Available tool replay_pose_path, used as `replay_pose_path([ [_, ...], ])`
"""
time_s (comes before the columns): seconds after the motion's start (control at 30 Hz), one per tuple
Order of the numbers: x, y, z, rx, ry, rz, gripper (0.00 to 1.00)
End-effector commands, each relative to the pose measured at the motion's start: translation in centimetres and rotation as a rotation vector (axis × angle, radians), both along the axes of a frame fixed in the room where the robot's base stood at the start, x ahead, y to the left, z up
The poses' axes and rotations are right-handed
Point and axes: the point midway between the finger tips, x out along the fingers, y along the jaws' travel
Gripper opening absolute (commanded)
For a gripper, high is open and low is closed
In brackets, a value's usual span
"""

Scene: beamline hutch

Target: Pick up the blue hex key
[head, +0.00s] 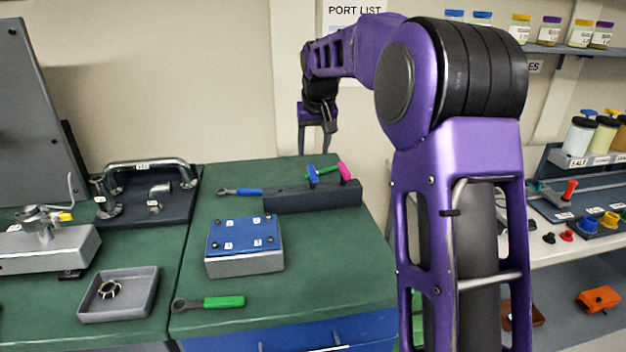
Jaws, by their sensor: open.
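A blue T-shaped handle (313,176), which looks like the blue hex key, stands in a dark block (300,198) at the back of the green bench. A green handle (325,171) and a pink-ended one (344,172) are close to its right. The handle's lower part is hidden in or behind the block. My gripper (314,150) is open and empty, pointing down above the bench's back edge, a little above the handles in the picture. I cannot tell its exact distance from them.
A blue-handled wrench (240,191) lies left of the block. A blue-topped box (244,240) and a green-handled wrench (224,302) are in front. A grey tray (120,308) with a small ring-shaped part and a pipe fixture (143,188) lie left. The bench's front right is clear.

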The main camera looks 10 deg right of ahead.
Motion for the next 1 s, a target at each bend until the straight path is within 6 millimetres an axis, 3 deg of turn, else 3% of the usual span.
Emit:
replay_pose_path([
  [0.1,0.8,0.0,-2.2,0.000,0.001,0.000,0.57],
  [0.47,1.7,-0.1,-4.6,0.000,0.000,-0.001,0.57],
  [0.7,2.8,-0.4,-8.0,0.001,0.001,0.000,0.57],
  [1.0,3.1,-0.4,-8.6,0.000,-0.001,0.000,0.57],
])
